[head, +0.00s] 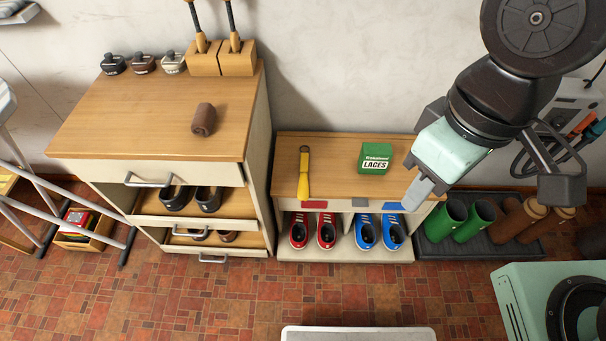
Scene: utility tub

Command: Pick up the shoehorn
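A yellow shoehorn (303,176) with a dark upper end lies on the left part of the low wooden bench top (330,175), roughly lengthwise to the view. Its full outline is visible and nothing touches it. My gripper (419,192) hangs at the right end of the bench, well to the right of the shoehorn. Its grey fingers point down and left. They overlap in this view, so I cannot tell whether they are apart. I see nothing held in it.
A green LACES box (375,158) stands on the bench between the shoehorn and my gripper. Red shoes (312,231) and blue shoes (380,232) sit in the cubbies below. A taller cabinet (160,110) borders the bench's left.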

